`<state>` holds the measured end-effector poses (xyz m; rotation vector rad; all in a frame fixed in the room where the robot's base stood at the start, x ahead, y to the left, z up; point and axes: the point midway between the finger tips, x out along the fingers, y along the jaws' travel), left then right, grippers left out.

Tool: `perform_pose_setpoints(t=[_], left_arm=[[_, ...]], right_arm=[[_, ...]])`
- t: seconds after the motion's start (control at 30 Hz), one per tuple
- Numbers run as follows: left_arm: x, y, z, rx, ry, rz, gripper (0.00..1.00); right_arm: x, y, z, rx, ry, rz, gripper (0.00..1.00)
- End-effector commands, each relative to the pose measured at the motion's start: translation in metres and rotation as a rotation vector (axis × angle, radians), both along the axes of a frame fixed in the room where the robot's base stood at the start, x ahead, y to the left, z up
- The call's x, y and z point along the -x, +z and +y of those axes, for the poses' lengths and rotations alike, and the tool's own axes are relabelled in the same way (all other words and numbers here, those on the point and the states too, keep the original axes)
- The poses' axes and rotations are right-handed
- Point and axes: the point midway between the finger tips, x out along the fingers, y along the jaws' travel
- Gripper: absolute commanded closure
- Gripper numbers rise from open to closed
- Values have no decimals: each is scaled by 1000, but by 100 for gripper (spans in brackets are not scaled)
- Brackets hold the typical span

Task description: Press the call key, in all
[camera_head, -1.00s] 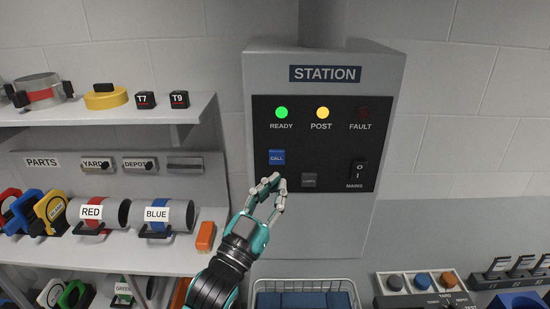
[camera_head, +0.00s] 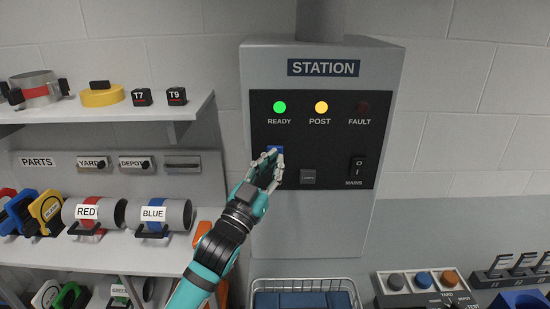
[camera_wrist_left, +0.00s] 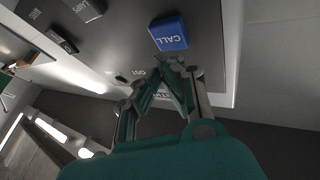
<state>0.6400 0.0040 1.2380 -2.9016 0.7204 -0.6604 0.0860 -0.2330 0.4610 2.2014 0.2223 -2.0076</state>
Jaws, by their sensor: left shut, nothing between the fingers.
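The blue call key (camera_head: 271,149) sits on the black panel of the station box, mostly hidden behind my left gripper in the head view. It shows clearly in the left wrist view (camera_wrist_left: 169,36), marked CALL, just past my fingertips. My left gripper (camera_head: 272,154) is shut and empty, its tips in front of the key. In the left wrist view the fingertips (camera_wrist_left: 176,66) appear just short of the key; I cannot tell whether they touch. My right gripper is not in view.
The panel also carries a dark lamps key (camera_head: 308,177), a mains switch (camera_head: 357,168), a lit green READY lamp (camera_head: 280,107), a lit yellow POST lamp (camera_head: 321,107) and a dark FAULT lamp (camera_head: 363,107). Shelves (camera_head: 110,115) stand left. A wire basket (camera_head: 305,284) is below.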

Motion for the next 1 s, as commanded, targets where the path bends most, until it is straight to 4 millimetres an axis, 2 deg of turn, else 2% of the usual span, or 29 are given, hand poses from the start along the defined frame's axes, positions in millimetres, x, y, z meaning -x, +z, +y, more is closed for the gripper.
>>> perform_pose_setpoints(t=[0.23, 1.0], left_arm=[[-9, 1, 0, 1, 0, -2, 100], [-9, 0, 0, 0, 0, -1, 100]], right_arm=[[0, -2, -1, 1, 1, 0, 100], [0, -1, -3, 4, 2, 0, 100]])
